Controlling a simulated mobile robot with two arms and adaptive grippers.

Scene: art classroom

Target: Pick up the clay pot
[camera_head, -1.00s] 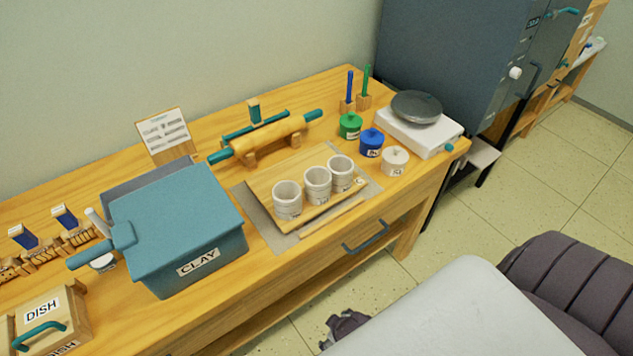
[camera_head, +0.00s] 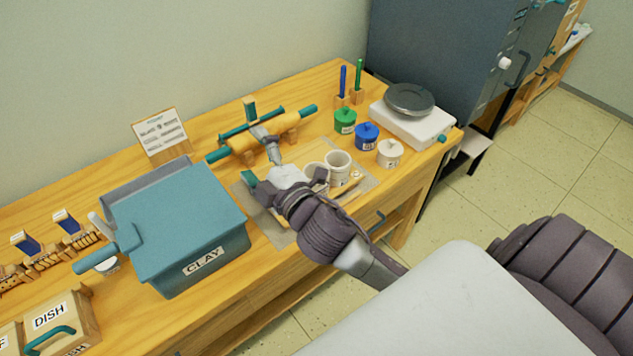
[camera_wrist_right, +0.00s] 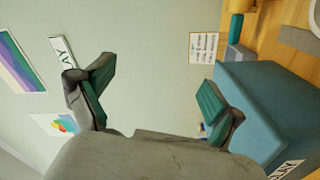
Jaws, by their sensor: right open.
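Three pale clay pots stood on the wooden board in the earlier head view. Now the right one (camera_head: 338,166) shows clearly and the middle one (camera_head: 317,175) partly. The left one is hidden behind my right arm. I cannot tell which pot is meant. My right gripper (camera_head: 260,160) is open and empty, above the left part of the board, in front of the rolling pin. In the right wrist view the same gripper (camera_wrist_right: 157,95) has its fingers spread with nothing between them; no pot shows there. My left gripper is not in view.
The blue clay bin (camera_head: 185,225) stands left of the board. The rolling pin (camera_head: 285,124) rests on a stand behind. Green (camera_head: 345,121), blue (camera_head: 367,136) and white (camera_head: 390,153) lidded jars and a scale (camera_head: 415,120) stand to the right. A sign (camera_head: 160,135) stands behind the bin.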

